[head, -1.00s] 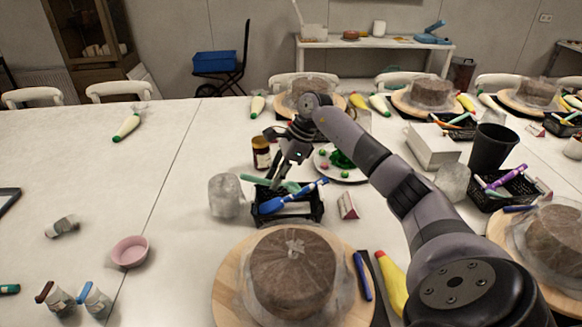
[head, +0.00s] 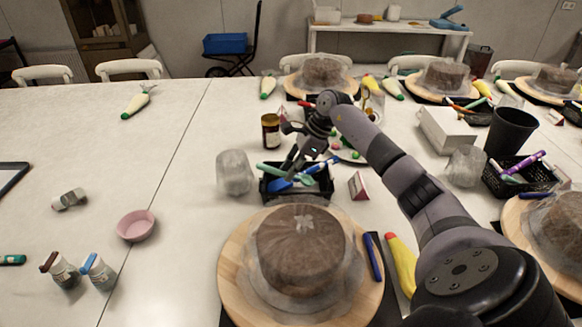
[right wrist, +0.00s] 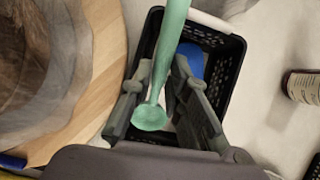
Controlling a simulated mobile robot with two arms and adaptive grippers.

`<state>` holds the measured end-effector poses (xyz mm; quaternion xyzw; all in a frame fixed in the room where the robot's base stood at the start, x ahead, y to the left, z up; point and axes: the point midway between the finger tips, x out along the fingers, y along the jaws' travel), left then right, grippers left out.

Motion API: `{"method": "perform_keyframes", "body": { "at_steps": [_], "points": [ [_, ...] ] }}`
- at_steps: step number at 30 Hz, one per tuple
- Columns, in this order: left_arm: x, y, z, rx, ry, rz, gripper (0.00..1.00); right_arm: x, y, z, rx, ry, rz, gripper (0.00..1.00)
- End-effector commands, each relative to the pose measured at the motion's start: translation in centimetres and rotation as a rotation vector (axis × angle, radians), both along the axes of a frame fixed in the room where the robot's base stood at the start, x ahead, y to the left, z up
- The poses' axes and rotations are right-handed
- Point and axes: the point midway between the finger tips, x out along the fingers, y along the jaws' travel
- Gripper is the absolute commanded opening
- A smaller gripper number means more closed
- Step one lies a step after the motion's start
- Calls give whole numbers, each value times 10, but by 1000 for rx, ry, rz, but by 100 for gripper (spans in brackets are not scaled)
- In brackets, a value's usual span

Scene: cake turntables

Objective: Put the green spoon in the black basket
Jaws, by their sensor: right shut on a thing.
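The green spoon (right wrist: 173,30) is between the two fingers of my right gripper (right wrist: 163,76), with its round bowl near the palm side in the right wrist view. My right gripper (head: 290,172) is shut on it at the black basket (head: 296,196). In the head view the spoon (head: 268,169) lies across the basket's top; whether it touches the basket is unclear. The black basket (right wrist: 231,65) is under the fingers in the right wrist view. A blue utensil (head: 279,185) is in the basket, partly hidden by the gripper. My left gripper is not in view.
A covered cake on a wooden turntable (head: 236,270) stands just in front of the basket. The table's left side has free room around a pink bowl (head: 135,225).

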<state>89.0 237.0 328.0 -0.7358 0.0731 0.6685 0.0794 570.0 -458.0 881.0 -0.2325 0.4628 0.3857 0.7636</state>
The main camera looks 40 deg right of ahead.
Motion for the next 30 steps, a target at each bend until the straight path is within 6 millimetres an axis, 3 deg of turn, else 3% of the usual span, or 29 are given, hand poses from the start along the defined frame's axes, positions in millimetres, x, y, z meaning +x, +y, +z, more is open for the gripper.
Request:
{"method": "perform_keyframes", "body": {
  "at_steps": [12, 26, 27, 30],
  "points": [
    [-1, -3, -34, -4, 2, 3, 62, 0, 0, -45, 0, 0, 0, 0],
    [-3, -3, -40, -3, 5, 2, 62, 0, 0, -53, -1, -1, 0, 0],
    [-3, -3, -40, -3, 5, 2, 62, 0, 0, -53, -1, -1, 0, 17],
    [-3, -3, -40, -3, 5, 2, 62, 0, 0, -53, -1, -1, 0, 24]
  ]
}}
